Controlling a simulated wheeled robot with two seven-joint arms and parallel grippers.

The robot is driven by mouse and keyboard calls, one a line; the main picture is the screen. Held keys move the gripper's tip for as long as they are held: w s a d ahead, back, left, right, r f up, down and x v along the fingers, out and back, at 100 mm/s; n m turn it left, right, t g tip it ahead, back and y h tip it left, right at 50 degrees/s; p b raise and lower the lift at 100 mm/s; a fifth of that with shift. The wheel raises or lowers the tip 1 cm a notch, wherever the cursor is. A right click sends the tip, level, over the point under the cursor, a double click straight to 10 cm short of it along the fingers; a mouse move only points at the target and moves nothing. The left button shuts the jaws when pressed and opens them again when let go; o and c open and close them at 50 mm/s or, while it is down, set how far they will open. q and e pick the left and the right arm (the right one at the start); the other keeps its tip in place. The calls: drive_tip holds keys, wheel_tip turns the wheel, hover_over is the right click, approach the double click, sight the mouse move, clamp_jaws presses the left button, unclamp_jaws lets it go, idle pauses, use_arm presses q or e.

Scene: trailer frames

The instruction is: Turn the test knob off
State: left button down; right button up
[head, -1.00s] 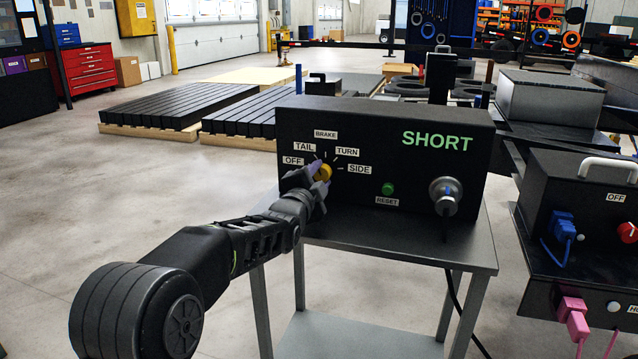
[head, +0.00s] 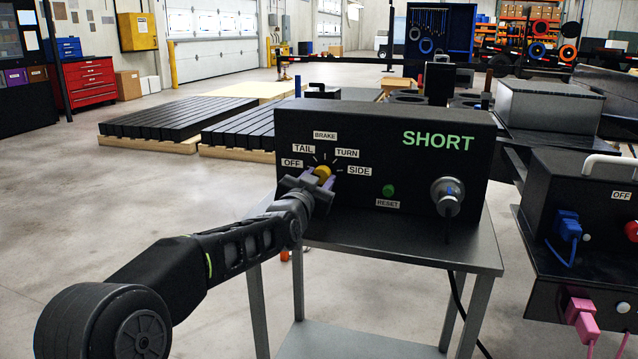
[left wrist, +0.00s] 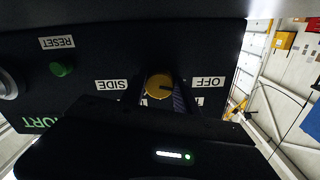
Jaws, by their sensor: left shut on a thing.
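The yellow test knob (head: 323,172) is on the front of a black box (head: 440,200) whose display reads SHORT. Labels OFF, TAIL, BRAKE, TURN and SIDE are arranged around the knob. My left gripper (head: 319,181) is at the knob, shut on it from the front and below. In the left wrist view the knob (left wrist: 159,86) sits between the fingers, with a dark pointer mark running toward the OFF label (left wrist: 208,83). The picture is upside down there, and my gripper body hides the upper labels. My right gripper is not in view.
The box stands on a grey metal cart (head: 400,248). A green RESET button (head: 389,191) and a round connector (head: 446,194) are right of the knob. Another black box (head: 590,215) with blue and pink plugs is at the right. Open floor lies to the left.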

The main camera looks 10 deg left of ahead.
use_arm(q)
drive_tip(key=shift+f+n, duration=0.1)
drive_tip(key=shift+n, duration=0.4)
drive_tip(key=c, duration=0.9)
unclamp_jaws()
drive_tip(key=s, duration=0.4)
drive_tip(key=s+p, duration=0.1)
drive_tip(key=s, duration=0.1)
drive_tip(key=shift+s+a, duration=0.25)
drive_tip(key=shift+s, duration=0.65)
